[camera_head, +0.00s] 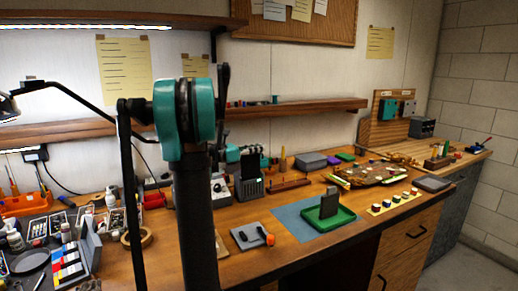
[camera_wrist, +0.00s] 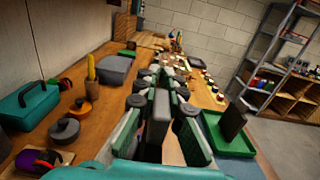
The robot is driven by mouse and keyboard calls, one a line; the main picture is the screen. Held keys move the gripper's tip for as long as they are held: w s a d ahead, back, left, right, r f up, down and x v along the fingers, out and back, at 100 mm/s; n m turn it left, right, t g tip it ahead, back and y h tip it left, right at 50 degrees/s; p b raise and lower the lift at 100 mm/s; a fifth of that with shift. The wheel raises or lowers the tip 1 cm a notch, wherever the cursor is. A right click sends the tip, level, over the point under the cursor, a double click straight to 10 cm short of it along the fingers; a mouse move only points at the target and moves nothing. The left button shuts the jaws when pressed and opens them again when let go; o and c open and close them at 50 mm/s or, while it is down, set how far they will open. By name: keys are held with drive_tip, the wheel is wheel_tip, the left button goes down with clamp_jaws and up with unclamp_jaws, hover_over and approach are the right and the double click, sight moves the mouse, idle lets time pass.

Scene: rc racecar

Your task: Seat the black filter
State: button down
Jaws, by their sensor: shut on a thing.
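My gripper (camera_wrist: 157,112) is shut on a flat black block, which I take to be the black filter (camera_wrist: 155,130). The block stands upright between the two finger pads in the wrist view. In the head view a black upright piece (camera_head: 249,164) shows between teal parts of my gripper (camera_head: 248,155), partly behind my arm. A green tray (camera_head: 312,221) on the blue mat holds another dark upright slab (camera_head: 329,203). In the wrist view this tray (camera_wrist: 232,149) and slab (camera_wrist: 232,123) are right of my gripper, apart from it. What lies under the held block is hidden.
A grey keyed device (camera_head: 250,190) stands just below the held piece in the head view. A grey pad with a screwdriver (camera_head: 252,237) lies in front. The blue mat (camera_head: 292,216) has bare room left of the tray. A teal toolbox (camera_wrist: 40,112) is at left.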

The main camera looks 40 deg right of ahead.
sight(259, 175)
drive_tip(key=shift+f, duration=4.45)
drive_tip(key=c, duration=1.5)
unclamp_jaws()
drive_tip(key=shift+c, duration=0.2)
wheel_tip(259, 175, up, 10)
drive_tip(key=shift+r, duration=0.1)
